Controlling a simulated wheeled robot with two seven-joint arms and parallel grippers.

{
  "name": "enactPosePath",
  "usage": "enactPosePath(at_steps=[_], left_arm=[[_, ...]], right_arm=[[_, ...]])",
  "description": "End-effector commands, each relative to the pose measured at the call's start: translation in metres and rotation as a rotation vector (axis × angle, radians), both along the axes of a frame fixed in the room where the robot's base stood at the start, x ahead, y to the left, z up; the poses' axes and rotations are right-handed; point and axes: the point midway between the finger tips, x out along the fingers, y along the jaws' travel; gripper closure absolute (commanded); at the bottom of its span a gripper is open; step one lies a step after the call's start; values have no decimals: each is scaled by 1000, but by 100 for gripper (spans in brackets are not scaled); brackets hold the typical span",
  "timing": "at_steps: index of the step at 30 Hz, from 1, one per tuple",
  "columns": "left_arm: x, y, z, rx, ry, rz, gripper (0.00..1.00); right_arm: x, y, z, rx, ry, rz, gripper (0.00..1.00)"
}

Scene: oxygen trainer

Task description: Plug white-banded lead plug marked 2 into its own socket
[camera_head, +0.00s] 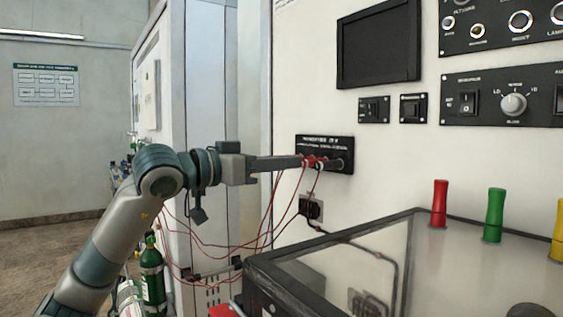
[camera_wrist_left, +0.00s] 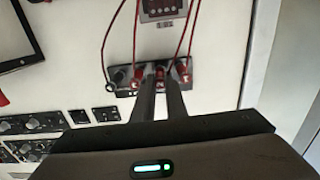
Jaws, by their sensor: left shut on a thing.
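My left gripper (camera_head: 302,162) reaches to the black socket panel (camera_head: 325,142) on the white wall. In the left wrist view its two fingers (camera_wrist_left: 160,92) are shut on a lead plug (camera_wrist_left: 160,75) at the middle of the panel (camera_wrist_left: 127,90). The plug is in line with the panel; I cannot tell whether it is seated or just in front. Its marking and band are too small to read. Other red plugs show to its left (camera_wrist_left: 138,76) and right (camera_wrist_left: 184,73). My right gripper is not in view.
Thin red leads (camera_head: 268,225) hang in loops below my left arm. A dark-framed clear box (camera_head: 330,250) stands below right, with red (camera_head: 440,203), green (camera_head: 494,214) and yellow (camera_head: 559,230) handles behind it. A black outlet (camera_head: 311,207) sits under the panel.

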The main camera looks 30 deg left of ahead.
Motion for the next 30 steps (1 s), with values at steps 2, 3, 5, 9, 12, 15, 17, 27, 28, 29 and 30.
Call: enactPosePath(at_steps=[2,3,5,9,12,15,17,27,28,29,30], left_arm=[[2,0,1,-1,-2,0,100],[2,-1,1,-1,-2,0,100],[3,-1,1,-1,-1,0,100],[5,-2,1,-1,-1,0,100],[7,-3,1,-1,-1,-1,100],[7,-3,0,-1,-1,0,69],[7,-3,0,0,-1,0,66],[7,-3,0,0,0,0,66],[7,-3,0,0,0,0,66],[7,-3,0,0,0,0,66],[7,-3,0,0,0,0,66]], right_arm=[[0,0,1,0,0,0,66],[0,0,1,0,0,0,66],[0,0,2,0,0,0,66],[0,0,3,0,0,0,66],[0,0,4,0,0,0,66],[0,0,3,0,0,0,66],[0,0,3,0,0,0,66],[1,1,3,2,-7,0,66],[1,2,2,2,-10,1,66],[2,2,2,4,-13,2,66],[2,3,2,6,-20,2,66]])
